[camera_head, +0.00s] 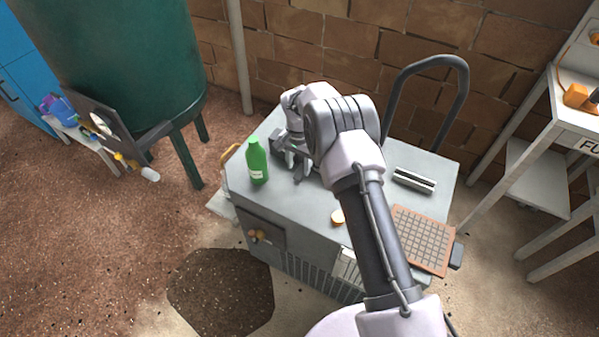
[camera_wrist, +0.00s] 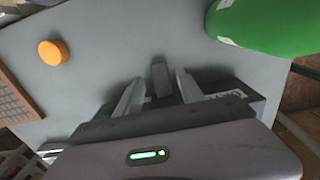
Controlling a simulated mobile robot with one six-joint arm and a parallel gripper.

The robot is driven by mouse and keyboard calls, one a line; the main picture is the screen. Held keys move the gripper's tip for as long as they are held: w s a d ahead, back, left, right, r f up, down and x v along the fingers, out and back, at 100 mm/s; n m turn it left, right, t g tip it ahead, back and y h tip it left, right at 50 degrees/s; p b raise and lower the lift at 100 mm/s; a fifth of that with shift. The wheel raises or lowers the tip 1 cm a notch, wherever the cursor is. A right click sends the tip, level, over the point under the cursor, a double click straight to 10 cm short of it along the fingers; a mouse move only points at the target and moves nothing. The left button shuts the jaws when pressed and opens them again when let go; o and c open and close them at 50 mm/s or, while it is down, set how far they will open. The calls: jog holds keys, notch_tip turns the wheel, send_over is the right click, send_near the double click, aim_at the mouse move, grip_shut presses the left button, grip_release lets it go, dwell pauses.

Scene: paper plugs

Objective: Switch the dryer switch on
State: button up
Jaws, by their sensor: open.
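My gripper (camera_head: 297,172) is over the back left of the grey cabinet top (camera_head: 300,205), just right of the green bottle. In the wrist view my gripper (camera_wrist: 157,82) has its two fingers apart. A small dark grey upright piece (camera_wrist: 159,74) shows between the fingers; it may be the dryer switch, but I cannot tell, nor whether the fingers touch it. No part is clearly marked as the dryer switch.
The green bottle (camera_head: 257,163) stands upright close to my gripper, at the upper right in the wrist view (camera_wrist: 262,22). A brown grid panel (camera_head: 422,238) and a slotted grey bar (camera_head: 414,180) lie at the right. A dark green tank (camera_head: 130,55) stands left.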

aim_at(299, 175)
jog(key=shift+f+b, duration=1.45)
jog(key=shift+f, duration=0.5)
jog(key=shift+c, duration=0.3)
jog(key=c, duration=0.8)
jog(key=shift+o, duration=0.2)
